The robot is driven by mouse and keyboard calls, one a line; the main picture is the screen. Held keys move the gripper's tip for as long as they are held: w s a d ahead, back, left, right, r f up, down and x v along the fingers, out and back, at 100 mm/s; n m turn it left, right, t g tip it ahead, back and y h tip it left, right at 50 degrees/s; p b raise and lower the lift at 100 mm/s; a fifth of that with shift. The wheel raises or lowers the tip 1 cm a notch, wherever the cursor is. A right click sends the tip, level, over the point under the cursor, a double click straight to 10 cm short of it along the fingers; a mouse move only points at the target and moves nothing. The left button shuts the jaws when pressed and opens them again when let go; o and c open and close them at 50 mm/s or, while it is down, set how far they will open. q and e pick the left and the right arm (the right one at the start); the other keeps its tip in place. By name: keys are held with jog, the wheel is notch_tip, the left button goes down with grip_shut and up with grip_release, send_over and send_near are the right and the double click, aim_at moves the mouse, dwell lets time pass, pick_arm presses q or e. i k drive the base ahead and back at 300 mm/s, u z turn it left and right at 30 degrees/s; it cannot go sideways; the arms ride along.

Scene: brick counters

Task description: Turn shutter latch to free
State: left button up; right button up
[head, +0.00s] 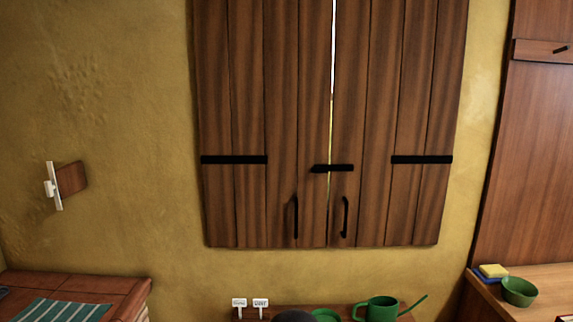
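The wooden shutters (385,110) are shut on the yellow wall, with a thin bright gap between the two leaves. The black shutter latch (332,168) lies about level across the gap in the lower half and overlaps both leaves. A black handle (295,217) is on the left leaf and another black handle (345,217) is on the right leaf, both below the latch. Neither of my grippers shows in the head view.
Below the shutters, a shelf holds two small white labels (260,304), a green dish (326,315) and a green watering can (382,308). At right, a wooden counter (555,285) carries a green bowl (519,291) and sponges (492,271). A wooden top (100,286) with a striped cloth (62,310) is at left.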

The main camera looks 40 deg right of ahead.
aim_at(317, 168)
jog(key=z, duration=0.3)
jog(key=i, duration=1)
jog(key=z, duration=0.75)
